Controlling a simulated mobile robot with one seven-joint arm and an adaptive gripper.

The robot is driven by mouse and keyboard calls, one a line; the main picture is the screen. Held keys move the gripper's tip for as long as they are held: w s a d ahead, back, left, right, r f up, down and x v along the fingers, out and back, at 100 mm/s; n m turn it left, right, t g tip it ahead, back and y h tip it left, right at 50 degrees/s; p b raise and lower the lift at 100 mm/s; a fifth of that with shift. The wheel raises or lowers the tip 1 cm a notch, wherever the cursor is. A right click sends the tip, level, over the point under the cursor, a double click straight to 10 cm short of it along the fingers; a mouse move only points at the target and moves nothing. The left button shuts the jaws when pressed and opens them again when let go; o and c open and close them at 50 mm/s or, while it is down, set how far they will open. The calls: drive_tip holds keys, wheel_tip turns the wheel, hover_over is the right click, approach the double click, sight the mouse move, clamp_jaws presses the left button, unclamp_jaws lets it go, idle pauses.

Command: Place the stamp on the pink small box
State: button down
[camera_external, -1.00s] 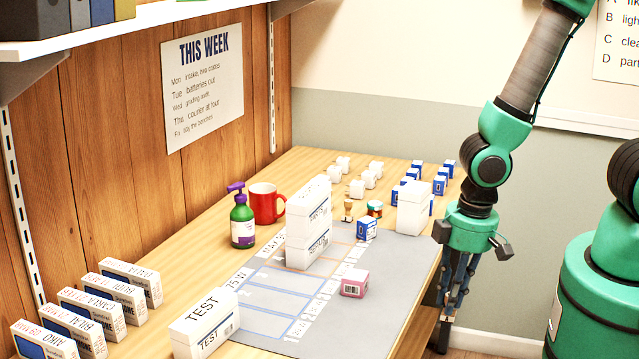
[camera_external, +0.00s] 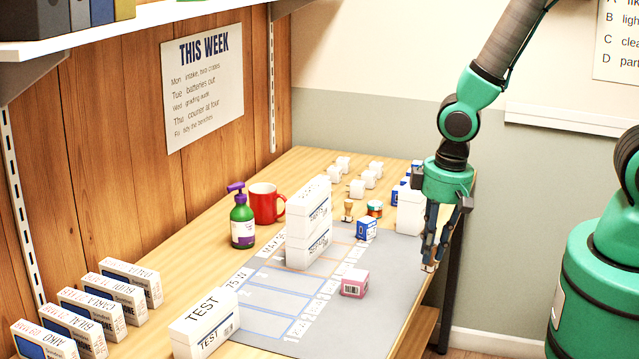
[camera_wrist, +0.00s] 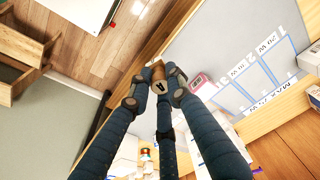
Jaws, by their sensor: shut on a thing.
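The pink small box (camera_external: 353,284) sits on the grey mat (camera_external: 388,300), with a barcode label on its front. It also shows in the wrist view (camera_wrist: 200,82), just right of my fingers. My gripper (camera_external: 430,262) is shut on a stamp (camera_wrist: 158,74), a small wooden piece with a round end marked "A". In the external view the stamp is mostly hidden between the fingertips. My gripper is over the right edge of the table, to the right of the pink box and apart from it.
Tall white boxes (camera_external: 307,250) stand mid-mat. A blue-and-white small box (camera_external: 366,228), another stamp (camera_external: 348,210) and a round tin (camera_external: 375,208) stand behind the pink box. A red mug (camera_external: 264,203) and green bottle (camera_external: 242,225) are left. The mat right of the pink box is clear.

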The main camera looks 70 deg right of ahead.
drive_tip(key=shift+w+d+r, duration=0.2)
drive_tip(key=shift+d, duration=0.3)
drive_tip(key=b, duration=0.2)
hover_over(353, 272)
drive_tip(key=shift+s+a+f, duration=0.15)
drive_tip(key=shift+s+f, duration=0.15)
drive_tip(key=shift+f, duration=0.45)
drive_tip(key=shift+f, duration=0.1)
drive_tip(key=shift+f+b, duration=0.4)
drive_tip(key=shift+f, duration=1.3)
drive_tip(key=c, duration=1.6)
unclamp_jaws()
drive_tip(key=shift+f, duration=0.1)
